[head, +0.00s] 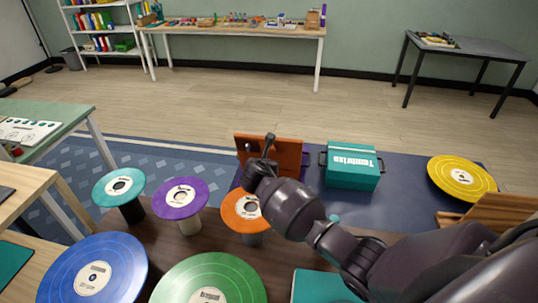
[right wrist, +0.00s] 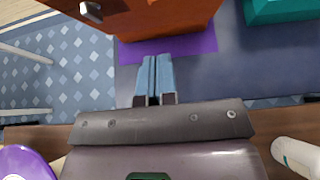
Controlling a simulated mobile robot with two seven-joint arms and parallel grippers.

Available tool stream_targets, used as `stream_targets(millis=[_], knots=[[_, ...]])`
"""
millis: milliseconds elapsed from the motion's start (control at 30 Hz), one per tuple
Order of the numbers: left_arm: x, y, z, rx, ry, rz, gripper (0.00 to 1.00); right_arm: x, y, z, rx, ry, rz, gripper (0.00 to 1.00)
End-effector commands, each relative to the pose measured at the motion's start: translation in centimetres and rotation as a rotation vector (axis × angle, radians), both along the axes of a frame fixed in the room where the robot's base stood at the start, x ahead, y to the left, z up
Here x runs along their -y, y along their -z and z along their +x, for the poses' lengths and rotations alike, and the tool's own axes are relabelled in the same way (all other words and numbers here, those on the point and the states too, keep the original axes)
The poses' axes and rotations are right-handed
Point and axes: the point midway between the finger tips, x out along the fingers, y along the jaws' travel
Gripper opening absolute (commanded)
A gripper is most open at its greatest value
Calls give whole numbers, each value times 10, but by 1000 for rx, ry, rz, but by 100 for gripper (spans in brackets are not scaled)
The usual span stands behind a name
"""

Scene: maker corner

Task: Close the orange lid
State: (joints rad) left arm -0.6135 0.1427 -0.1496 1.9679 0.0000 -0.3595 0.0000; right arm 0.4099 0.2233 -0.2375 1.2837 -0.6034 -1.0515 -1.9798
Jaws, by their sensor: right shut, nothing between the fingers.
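The orange lid (head: 285,150) stands raised at a steep tilt in the middle of the head view, with a small metal latch or handle on its left part. Below it a bit of purple (head: 237,181) shows, and my right arm hides much of this area. In the right wrist view the orange lid (right wrist: 165,18) fills the top, with a flat purple surface (right wrist: 190,44) beneath it. My right gripper (right wrist: 155,62) is shut and empty, its fingers pointing at the purple surface just in front of the lid. I cannot tell whether they touch. My left gripper is in neither view.
A teal box (head: 352,172) with a handle stands to the right of the lid. Several round discs on stands, including a purple one (head: 180,197) and an orange one (head: 243,210), fill the near side. A yellow disc (head: 462,178) is at the right.

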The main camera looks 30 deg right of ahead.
Motion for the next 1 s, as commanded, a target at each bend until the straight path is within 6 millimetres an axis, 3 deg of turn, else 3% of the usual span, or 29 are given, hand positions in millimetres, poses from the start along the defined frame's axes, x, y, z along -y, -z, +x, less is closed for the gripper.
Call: stream_targets(millis=[200, 433, 1000], knots=[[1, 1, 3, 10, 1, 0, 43, 15, 15, 20, -1, 1, 0, 0], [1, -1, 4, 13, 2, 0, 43, 32, 5, 43, 0, 1, -1, 0], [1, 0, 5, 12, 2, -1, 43, 37, 2, 50, -1, 0, 1, 0]])
